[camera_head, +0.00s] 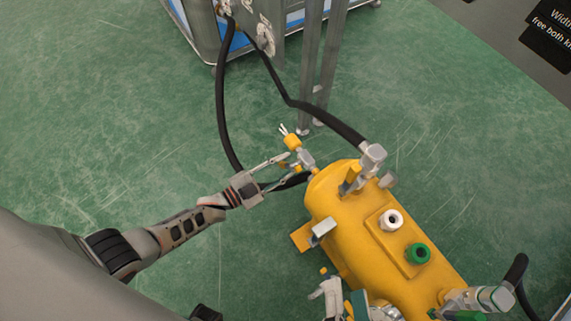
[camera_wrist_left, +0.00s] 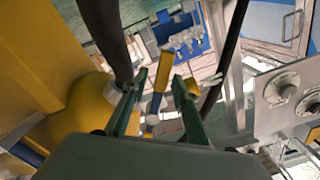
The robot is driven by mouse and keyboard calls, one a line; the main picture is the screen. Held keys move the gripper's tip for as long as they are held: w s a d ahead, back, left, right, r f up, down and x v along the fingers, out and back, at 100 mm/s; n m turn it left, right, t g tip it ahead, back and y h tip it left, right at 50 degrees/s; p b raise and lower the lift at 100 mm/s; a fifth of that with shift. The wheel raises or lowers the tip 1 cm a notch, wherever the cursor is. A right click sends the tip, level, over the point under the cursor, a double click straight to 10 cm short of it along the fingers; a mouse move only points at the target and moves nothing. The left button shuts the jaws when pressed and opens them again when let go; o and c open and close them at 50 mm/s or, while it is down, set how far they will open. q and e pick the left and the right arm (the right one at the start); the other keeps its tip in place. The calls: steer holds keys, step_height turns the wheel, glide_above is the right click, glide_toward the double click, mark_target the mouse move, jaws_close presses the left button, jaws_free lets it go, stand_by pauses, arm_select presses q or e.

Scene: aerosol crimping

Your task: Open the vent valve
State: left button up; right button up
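The yellow tank (camera_head: 345,205) lies on the green floor and carries several metal fittings. A small metal valve with a yellow part (camera_head: 292,142) sticks out at its upper-left end. I take this to be the vent valve, though no label is readable. My left gripper (camera_head: 287,167) is open, its fingers reaching toward that valve. In the left wrist view, a yellow lever (camera_wrist_left: 160,75) shows between the two open fingers (camera_wrist_left: 168,75); I cannot tell whether they touch it. A grey and teal part (camera_head: 332,293) at the bottom edge may be my right gripper; its finger state is unclear.
A black hose (camera_head: 222,105) runs to the valve area, and another (camera_head: 335,126) to the tank's top fitting (camera_head: 372,158). White (camera_head: 391,219) and green (camera_head: 418,253) ports sit on the tank. Metal posts (camera_head: 318,70) stand behind. The floor at left is clear.

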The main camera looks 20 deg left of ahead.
arm_select(q)
steer(key=v, duration=1.2)
